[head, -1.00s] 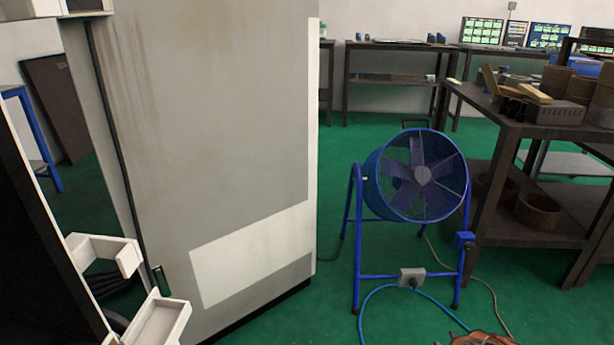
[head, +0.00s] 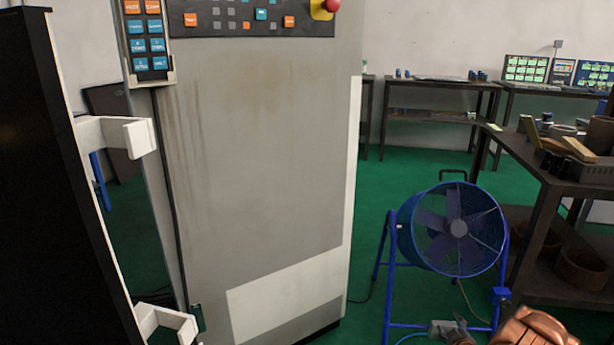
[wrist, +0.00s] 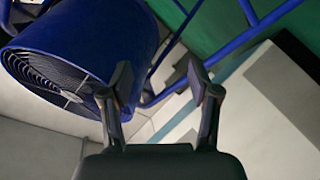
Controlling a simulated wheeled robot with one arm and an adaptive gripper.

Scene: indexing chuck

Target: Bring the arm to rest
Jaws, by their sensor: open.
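My gripper (wrist: 162,88) is open in the wrist view, its two dark fingers spread apart with nothing between them. Behind the fingers the wrist view shows the blue drum fan (wrist: 85,55) at upper left and pale panels.
A tall grey machine cabinet (head: 265,160) with a button panel (head: 240,18) fills the left-centre. The blue fan (head: 455,230) stands on the green floor to its right. A dark workbench (head: 555,190) with wooden pieces is at right. Green floor is bare behind the fan.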

